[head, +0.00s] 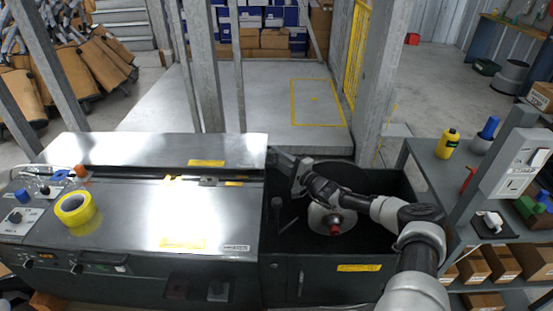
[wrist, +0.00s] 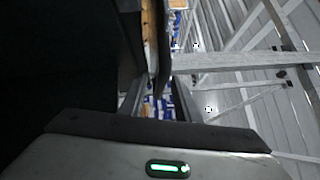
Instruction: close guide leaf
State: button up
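My gripper (head: 297,180) is at the right end of the steel machine, over the dark open bay. It is beside a dark flat piece (head: 283,160) at the bay's back left corner; this may be the guide leaf, but I cannot tell for certain. Whether the two touch is unclear. In the wrist view the gripper housing (wrist: 165,150) with a green light fills the bottom, and dark shapes cover the left and upper middle. The fingertips do not show clearly enough to tell open from shut.
The steel machine (head: 130,215) carries a yellow tape roll (head: 75,209). A round disc with a red hub (head: 335,229) sits in the bay below my arm. A grey post (head: 378,80) stands behind. A shelf at right holds a yellow bottle (head: 447,144).

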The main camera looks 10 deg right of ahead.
jog(key=shift+w+a, duration=0.1)
grip_shut()
notch_tip(320, 180, down, 2)
jog(key=n+b, duration=0.1)
jog(key=b, duration=0.2)
jog(key=shift+f+t+y, duration=0.15)
jog(key=shift+t+y, duration=0.15)
jog(key=shift+t, duration=0.1)
jog(key=shift+r, duration=0.2)
grip_release()
jog(key=shift+f, duration=0.1)
